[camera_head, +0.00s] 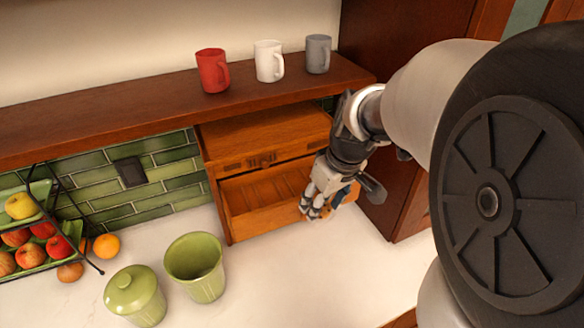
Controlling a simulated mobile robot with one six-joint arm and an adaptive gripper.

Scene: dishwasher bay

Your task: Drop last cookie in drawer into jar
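The lower wooden drawer (238,226) is pulled open, and the part of its floor that I can see is bare. My gripper (311,212) is at the right part of the drawer, near its front edge. Its fingers are small here, and I cannot tell whether they are open or shut or hold anything. No cookie shows; the gripper and wrist hide the drawer's right end. A green jar (199,283) without a lid stands on the counter, left of and in front of the drawer. Its mouth faces up, and its bottom is not visible.
A lidded green jar (137,298) stands left of the open one. A fruit rack (86,262) and an orange (106,246) are at the far left. Red (211,71), white (268,62) and grey (318,54) mugs stand on the shelf above. The counter (290,285) right of the jars is clear.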

